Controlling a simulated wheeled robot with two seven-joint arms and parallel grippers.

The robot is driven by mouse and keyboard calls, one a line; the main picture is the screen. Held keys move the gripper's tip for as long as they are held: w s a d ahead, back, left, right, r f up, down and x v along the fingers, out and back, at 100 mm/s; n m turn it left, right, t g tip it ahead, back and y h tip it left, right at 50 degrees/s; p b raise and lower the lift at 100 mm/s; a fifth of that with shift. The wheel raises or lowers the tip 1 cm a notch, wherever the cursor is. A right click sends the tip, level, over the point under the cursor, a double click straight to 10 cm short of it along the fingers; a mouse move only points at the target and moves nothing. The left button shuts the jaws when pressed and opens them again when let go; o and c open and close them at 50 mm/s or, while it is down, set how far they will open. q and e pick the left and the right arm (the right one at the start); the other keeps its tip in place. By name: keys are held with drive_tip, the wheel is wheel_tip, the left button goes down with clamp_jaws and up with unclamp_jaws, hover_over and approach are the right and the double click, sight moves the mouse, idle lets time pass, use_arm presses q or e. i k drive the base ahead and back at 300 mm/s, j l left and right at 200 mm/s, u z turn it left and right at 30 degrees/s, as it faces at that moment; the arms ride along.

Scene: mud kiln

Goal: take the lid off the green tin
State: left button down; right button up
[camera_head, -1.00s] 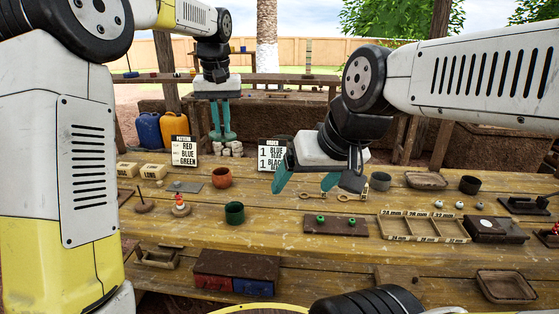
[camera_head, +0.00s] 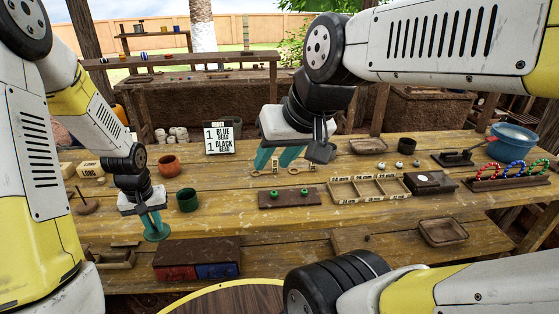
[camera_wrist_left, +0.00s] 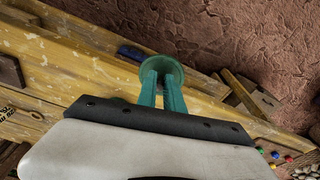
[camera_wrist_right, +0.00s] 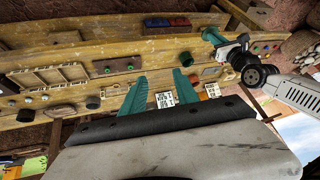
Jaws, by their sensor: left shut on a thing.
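The green tin (camera_head: 187,199) stands upright on the bench, left of the middle; its top looks dark and open. In the right wrist view it is a small green round (camera_wrist_right: 193,79). My left gripper (camera_head: 155,232) is in front and left of the tin, low by the bench's front edge. It is shut on a round, flat green lid (camera_wrist_left: 163,68) at its fingertips, apart from the tin. My right gripper (camera_head: 272,166) hangs over the middle of the bench. Its fingers are apart and empty in the right wrist view (camera_wrist_right: 160,78).
An orange pot (camera_head: 168,166) stands just behind the tin. A red and blue box (camera_head: 197,260) sits on the lower shelf.

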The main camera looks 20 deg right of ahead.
sight(187, 198)
drive_tip(key=i+l+z, duration=0.1)
drive_tip(key=z, duration=0.3)
drive_tip(key=i+l+z, duration=0.1)
drive_tip(key=z, duration=0.25)
drive_tip(key=i+z, duration=0.2)
drive_tip(key=z, duration=0.2)
drive_tip(key=i, duration=0.5)
